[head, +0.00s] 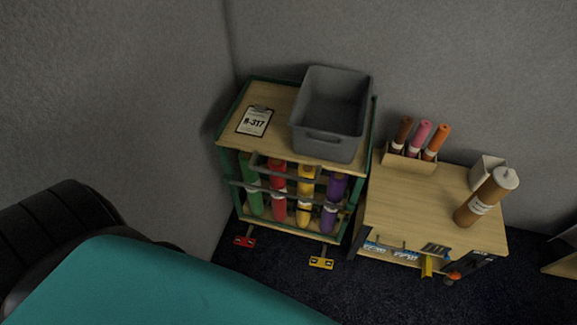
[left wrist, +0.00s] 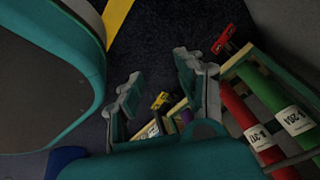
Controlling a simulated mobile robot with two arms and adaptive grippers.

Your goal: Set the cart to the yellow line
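The cart (head: 228,133) stands against the grey walls in the head view. It has a green frame, a wooden top, a grey handle rail (head: 290,172) and upright coloured rolls inside. A red pedal (head: 245,242) and a yellow pedal (head: 321,263) stick out at its foot. In the left wrist view, a yellow line (left wrist: 117,14) crosses the dark floor at the top. My left gripper (left wrist: 158,82) is open and empty there, with the red pedal (left wrist: 225,40) and the yellow pedal (left wrist: 161,100) beyond it. Neither gripper shows in the head view.
A grey bin (head: 330,115) and a clipboard (head: 255,121) marked R-317 rest on the cart. Dark floor (head: 340,290) in front is clear.

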